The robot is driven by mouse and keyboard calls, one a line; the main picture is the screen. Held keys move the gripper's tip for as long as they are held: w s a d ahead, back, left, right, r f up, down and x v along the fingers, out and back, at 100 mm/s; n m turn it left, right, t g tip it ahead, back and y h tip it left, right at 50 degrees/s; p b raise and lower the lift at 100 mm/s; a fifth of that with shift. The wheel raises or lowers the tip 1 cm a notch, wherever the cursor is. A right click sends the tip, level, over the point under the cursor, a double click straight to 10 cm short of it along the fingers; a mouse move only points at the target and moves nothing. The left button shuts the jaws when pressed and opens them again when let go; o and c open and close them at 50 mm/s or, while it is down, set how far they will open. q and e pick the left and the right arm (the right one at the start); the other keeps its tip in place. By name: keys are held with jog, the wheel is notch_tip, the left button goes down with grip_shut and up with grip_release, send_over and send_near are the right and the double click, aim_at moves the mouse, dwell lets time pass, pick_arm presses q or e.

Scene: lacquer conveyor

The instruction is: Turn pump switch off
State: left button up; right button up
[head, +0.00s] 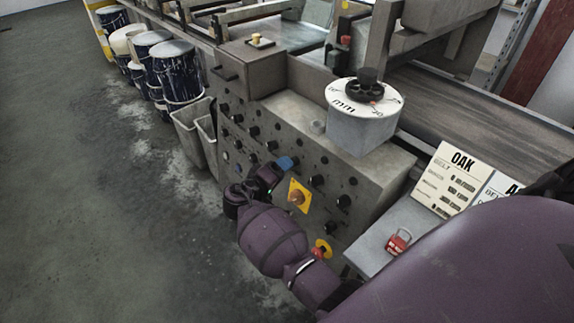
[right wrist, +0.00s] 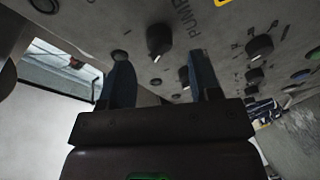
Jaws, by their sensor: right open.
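The grey control panel (head: 262,140) has several black knobs on its front. In the right wrist view, part of a word that looks like "PUMP" is printed upside down beside a black knob (right wrist: 159,40). A smaller dark knob (right wrist: 184,77) sits close to the right-hand finger. I cannot tell for sure which knob the label belongs to. My right gripper (right wrist: 162,82) is open, its two blue fingers pointing at the panel with nothing visibly gripped. In the head view, the right gripper (head: 285,163) is at the panel front, left of the yellow-plated switch. My left gripper is not in view.
A yellow-plated rotary switch (head: 298,196) and a red emergency button (head: 322,249) are close to my right arm. A round dial (head: 362,125) stands on the cabinet. A red padlock (head: 398,241) and an OAK card (head: 452,180) are at right. Grey bins (head: 190,130) stand left; open floor lies beyond.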

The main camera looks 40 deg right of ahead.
jog(key=v, duration=0.7)
jog(key=shift+a, duration=0.1)
dwell(0.4)
